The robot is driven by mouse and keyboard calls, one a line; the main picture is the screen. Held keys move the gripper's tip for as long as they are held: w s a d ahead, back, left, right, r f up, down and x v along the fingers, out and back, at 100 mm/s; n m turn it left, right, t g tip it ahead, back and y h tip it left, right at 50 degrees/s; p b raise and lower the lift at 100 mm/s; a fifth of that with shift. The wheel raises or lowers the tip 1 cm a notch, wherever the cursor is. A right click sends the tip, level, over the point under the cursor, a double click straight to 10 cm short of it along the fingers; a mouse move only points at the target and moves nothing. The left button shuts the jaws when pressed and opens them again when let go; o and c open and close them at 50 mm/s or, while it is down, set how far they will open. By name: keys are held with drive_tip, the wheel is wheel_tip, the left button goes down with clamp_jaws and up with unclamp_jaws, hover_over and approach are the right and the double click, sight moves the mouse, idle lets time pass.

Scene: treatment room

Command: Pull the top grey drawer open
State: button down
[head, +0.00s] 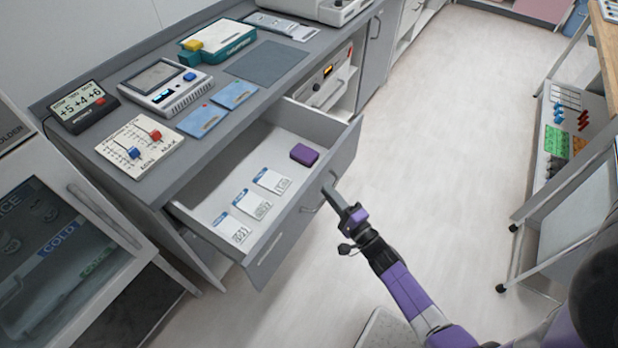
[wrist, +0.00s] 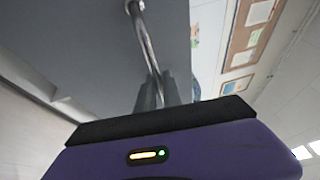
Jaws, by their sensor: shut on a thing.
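The top grey drawer (head: 275,241) stands pulled out from under the counter in the head view, with its inside open to view. It holds several white packets with blue tops (head: 250,204) and a purple box (head: 304,154). My gripper (head: 333,194) is at the outer face of the drawer front, toward its right part. In the wrist view the fingers (wrist: 158,92) are shut on the metal bar handle (wrist: 143,38), which runs up from between them to its mount on the grey front. The fingers hide part of the handle.
The grey counter (head: 205,162) above carries a slider panel (head: 139,143), a small display (head: 83,107), blue packets and devices. A glass-door fridge (head: 55,250) stands at left. A wheeled cart (head: 570,185) stands at right. Pale floor (head: 450,130) between is clear.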

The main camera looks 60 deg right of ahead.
drive_tip(key=shift+s, duration=2.95)
drive_tip(key=c, duration=1.5)
unclamp_jaws()
drive_tip(key=shift+d, duration=0.1)
drive_tip(key=shift+s, duration=0.1)
drive_tip(key=b+v, duration=0.1)
drive_tip(key=v, duration=0.6)
drive_tip(key=shift+s, duration=0.3)
